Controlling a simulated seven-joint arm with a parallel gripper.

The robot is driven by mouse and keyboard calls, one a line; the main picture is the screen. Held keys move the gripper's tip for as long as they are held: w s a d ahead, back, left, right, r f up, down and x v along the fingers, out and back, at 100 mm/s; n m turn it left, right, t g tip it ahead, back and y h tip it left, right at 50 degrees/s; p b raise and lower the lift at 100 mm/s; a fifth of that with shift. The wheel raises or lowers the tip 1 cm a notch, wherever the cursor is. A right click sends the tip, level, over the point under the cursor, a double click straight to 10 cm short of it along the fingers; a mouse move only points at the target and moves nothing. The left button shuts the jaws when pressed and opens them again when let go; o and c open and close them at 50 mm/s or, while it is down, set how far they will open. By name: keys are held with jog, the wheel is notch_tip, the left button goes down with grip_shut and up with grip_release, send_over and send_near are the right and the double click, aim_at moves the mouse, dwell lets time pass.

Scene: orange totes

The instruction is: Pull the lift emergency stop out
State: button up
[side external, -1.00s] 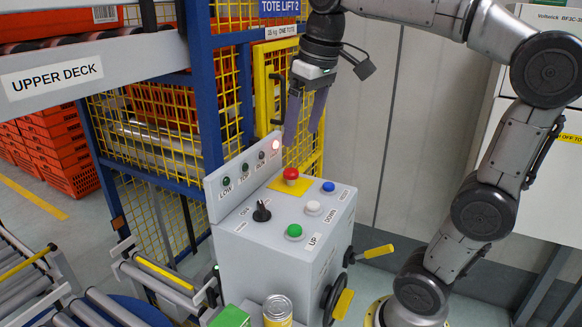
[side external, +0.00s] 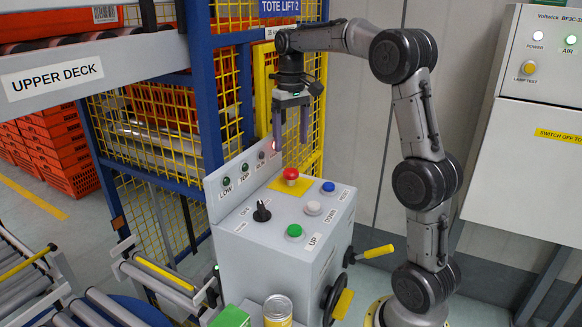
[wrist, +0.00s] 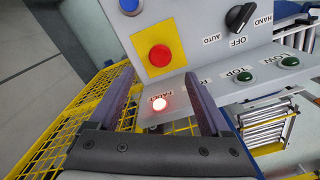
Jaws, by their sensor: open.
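The lift emergency stop is a red mushroom button (side external: 290,174) on a yellow square plate on top of the grey control box (side external: 270,240). The fingers also show in the wrist view (wrist: 165,100).
The box top carries a black selector (side external: 262,211), a green UP button (side external: 294,231), a white DOWN button (side external: 313,207) and a blue button (side external: 328,186). A lit red lamp (wrist: 159,104) sits on the raised back panel. Yellow mesh fencing (side external: 150,130) stands close behind.

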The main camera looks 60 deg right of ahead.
aim_at(291, 171)
notch_tip(291, 171, down, 8)
jog(key=shift+f, duration=0.2)
grip_shut()
dwell(0.5)
